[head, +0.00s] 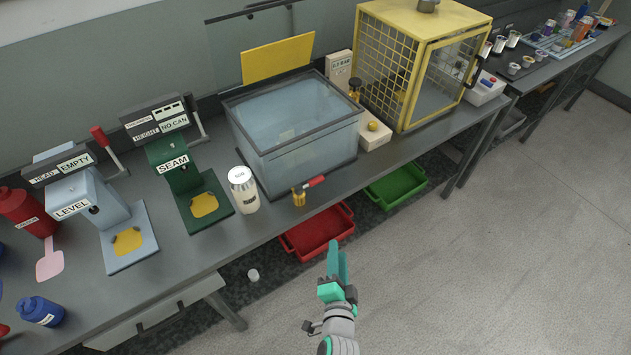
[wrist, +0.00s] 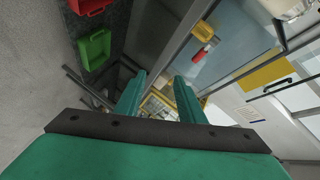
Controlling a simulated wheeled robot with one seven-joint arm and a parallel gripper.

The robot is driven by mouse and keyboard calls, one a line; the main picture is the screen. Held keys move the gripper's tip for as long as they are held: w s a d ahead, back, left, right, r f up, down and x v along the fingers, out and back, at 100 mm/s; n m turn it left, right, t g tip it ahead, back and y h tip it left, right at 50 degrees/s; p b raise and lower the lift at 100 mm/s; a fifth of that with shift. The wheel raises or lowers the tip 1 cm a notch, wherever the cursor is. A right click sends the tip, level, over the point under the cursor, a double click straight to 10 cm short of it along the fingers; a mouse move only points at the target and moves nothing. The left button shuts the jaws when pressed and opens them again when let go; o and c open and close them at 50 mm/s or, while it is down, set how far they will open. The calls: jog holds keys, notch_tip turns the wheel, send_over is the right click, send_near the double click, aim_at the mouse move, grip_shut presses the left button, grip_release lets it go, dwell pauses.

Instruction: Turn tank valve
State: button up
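The tank valve (head: 299,198) is a small brass-yellow fitting low on the front of the clear water tank (head: 290,140). Its red lever (head: 314,182) points right and slightly up along the tank front. In the wrist view the red lever (wrist: 202,54) and yellow valve body (wrist: 204,30) show to the upper right, beyond the fingers. My gripper (head: 337,250) is in front of the bench, over the floor, below and right of the valve and apart from it. In the wrist view its two green fingers (wrist: 159,82) are spread with nothing between them.
A green seamer (head: 180,165) and a white jar (head: 243,190) stand left of the tank. A yellow cage (head: 410,65) stands to its right. Red (head: 325,232) and green (head: 397,187) trays sit under the bench. The floor to the right is clear.

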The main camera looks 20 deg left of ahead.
aim_at(315, 181)
jog(key=w+a+r+y, duration=0.1)
jog(key=w+a, duration=0.3)
jog(key=w, duration=0.2)
jog(key=w+a+r+m+y, duration=0.1)
jog(key=w+a, duration=0.3)
jog(key=w, duration=0.3)
jog(key=w+a+r+m+y, duration=0.1)
jog(key=w+a+r, duration=0.1)
jog(key=w+a, duration=0.3)
jog(key=shift+w+g+y, duration=0.3)
jog(key=shift+w, duration=0.35)
grip_shut()
